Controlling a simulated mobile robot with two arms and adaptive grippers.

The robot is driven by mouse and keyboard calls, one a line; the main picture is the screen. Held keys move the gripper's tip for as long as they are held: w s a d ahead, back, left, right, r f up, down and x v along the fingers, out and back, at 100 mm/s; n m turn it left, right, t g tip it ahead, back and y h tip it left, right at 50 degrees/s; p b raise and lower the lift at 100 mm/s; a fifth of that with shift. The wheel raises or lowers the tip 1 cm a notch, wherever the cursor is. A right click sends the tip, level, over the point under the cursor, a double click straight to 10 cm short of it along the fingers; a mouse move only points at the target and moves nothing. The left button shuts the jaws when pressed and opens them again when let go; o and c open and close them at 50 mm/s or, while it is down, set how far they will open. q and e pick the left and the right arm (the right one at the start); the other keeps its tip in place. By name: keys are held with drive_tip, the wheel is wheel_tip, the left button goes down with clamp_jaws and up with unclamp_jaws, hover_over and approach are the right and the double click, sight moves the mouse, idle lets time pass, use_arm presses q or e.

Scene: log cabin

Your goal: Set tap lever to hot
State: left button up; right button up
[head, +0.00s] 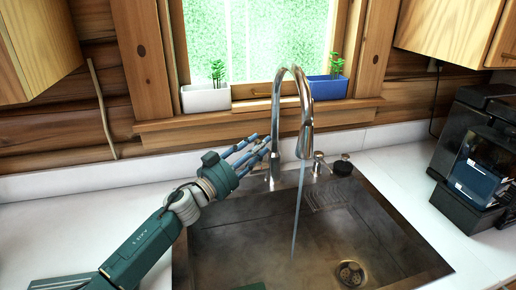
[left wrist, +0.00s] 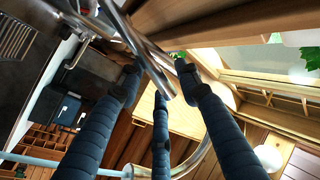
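The chrome tap (head: 303,110) stands at the back edge of the sink (head: 215,235), and water runs from its spout. My left gripper (head: 260,148) comes in from the left, with its blue fingers at the left side of the tap's lower body. In the left wrist view the fingers (left wrist: 155,85) are spread, with a chrome bar (left wrist: 145,55) of the tap close to the tips. I cannot tell whether they touch it. The tap lever cannot be clearly made out; the fingers overlap the tap body there. My right gripper is not in view.
A small chrome fitting (head: 318,163) and a black knob (head: 343,167) stand right of the tap. A white planter (head: 206,98) and a blue planter (head: 327,88) sit on the windowsill. A black coffee machine (head: 475,150) stands at right. The left counter (head: 75,205) is clear.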

use_arm(q)
drive_tip(key=shift+f, duration=0.1)
drive_tip(key=shift+s+a+f, duration=0.1)
drive_tip(key=shift+s+a, duration=0.05)
drive_tip(key=shift+s, duration=0.05)
drive_tip(key=v, duration=1.1)
drive_tip(key=shift+s+a, duration=0.2)
drive_tip(key=shift+s, duration=0.05)
